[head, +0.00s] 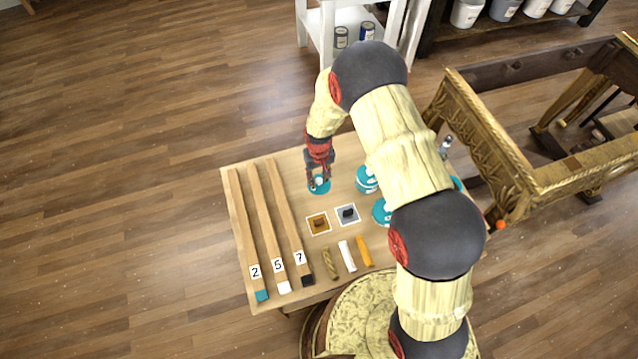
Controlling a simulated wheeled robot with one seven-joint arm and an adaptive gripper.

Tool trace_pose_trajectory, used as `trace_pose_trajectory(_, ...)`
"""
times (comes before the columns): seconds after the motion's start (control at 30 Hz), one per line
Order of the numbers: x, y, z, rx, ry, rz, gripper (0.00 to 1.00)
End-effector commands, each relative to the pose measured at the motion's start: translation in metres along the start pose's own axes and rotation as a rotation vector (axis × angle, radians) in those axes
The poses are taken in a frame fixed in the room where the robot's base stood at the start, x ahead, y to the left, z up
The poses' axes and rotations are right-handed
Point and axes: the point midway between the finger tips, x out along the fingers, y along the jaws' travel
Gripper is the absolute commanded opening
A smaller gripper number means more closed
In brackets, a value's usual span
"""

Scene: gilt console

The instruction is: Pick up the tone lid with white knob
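A round teal lid (319,187) with a pale knob lies toward the back of the wooden work table, left of the other teal pieces. My gripper (319,179) reaches down over it from above, its fingertips at the knob. The view is too small to tell whether the fingers are apart or closed on the knob, or whether the lid is lifted. Another teal piece with a white top (366,180) stands to its right. A further teal piece (381,211) lies nearer and is partly hidden by my arm.
Three long wooden strips (262,215) numbered 2, 5 and 7 lie on the left of the table. Two small framed squares (318,224) and several short sticks (347,256) lie in front. A gilt console frame (530,195) stands at the right. My arm covers the table's right side.

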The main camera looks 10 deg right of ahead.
Motion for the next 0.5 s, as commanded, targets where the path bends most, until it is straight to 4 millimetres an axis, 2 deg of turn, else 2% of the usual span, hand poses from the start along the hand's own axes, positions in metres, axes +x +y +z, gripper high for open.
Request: trace_pose_trajectory(0.5,-0.0001,0.0000,0.0000,0.000,0.000,0.000,0.00)
